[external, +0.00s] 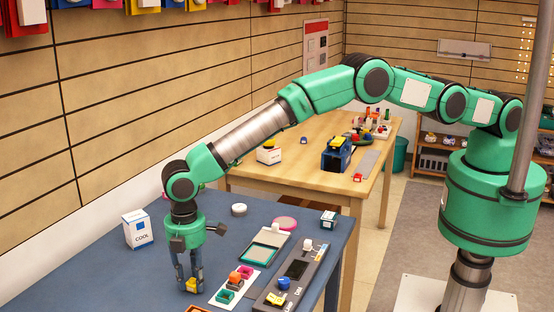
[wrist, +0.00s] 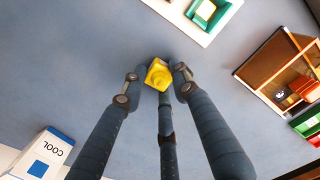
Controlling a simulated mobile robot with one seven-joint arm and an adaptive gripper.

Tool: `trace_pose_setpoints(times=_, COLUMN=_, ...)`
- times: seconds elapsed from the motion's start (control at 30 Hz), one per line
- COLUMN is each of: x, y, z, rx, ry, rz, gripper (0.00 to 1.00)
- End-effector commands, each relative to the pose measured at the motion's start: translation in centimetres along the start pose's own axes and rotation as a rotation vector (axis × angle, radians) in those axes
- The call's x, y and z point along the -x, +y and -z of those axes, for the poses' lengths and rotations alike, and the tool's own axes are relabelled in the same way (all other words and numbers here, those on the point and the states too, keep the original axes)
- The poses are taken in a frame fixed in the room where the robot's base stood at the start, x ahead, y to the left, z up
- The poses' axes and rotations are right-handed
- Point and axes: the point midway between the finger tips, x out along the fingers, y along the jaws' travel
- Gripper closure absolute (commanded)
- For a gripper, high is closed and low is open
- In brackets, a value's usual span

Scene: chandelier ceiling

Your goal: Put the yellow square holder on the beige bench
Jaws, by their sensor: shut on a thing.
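The yellow square holder (wrist: 158,75) is between the fingertips of my gripper (wrist: 155,84) in the wrist view. My gripper (external: 190,280) is shut on it, pointing down over the blue bench (external: 95,278). In the external view the holder (external: 191,286) shows small at the fingertips. I cannot tell whether it touches the blue bench. The beige bench (external: 285,178) stands behind the blue one, with a wooden top.
A white box marked COOL (external: 138,230) is left of my gripper. A white tray with coloured holders (external: 234,288) and a grey tray (external: 300,272) lie to the right. On the beige bench stand a blue-and-yellow box (external: 336,154) and a white block (external: 268,155).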

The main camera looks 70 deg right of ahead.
Motion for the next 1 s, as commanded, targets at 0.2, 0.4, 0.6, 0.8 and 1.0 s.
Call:
trace_pose_setpoints(times=0.2, x=-0.2, y=0.0, z=0.0, rx=0.000, ry=0.000, rz=0.000, gripper=0.52)
trace_pose_setpoints(times=0.4, x=-0.2, y=0.0, z=0.0, rx=0.000, ry=0.000, rz=0.000, gripper=0.52)
trace_pose_setpoints(times=0.6, x=0.2, y=0.0, z=0.0, rx=0.000, ry=0.000, rz=0.000, gripper=0.52)
trace_pose_setpoints(times=0.8, x=1.8, y=0.0, z=0.0, rx=0.000, ry=0.001, rz=0.000, gripper=0.52)
trace_pose_setpoints(times=1.0, x=4.7, y=0.0, z=0.1, rx=0.000, ry=0.002, rz=-0.001, gripper=0.52)
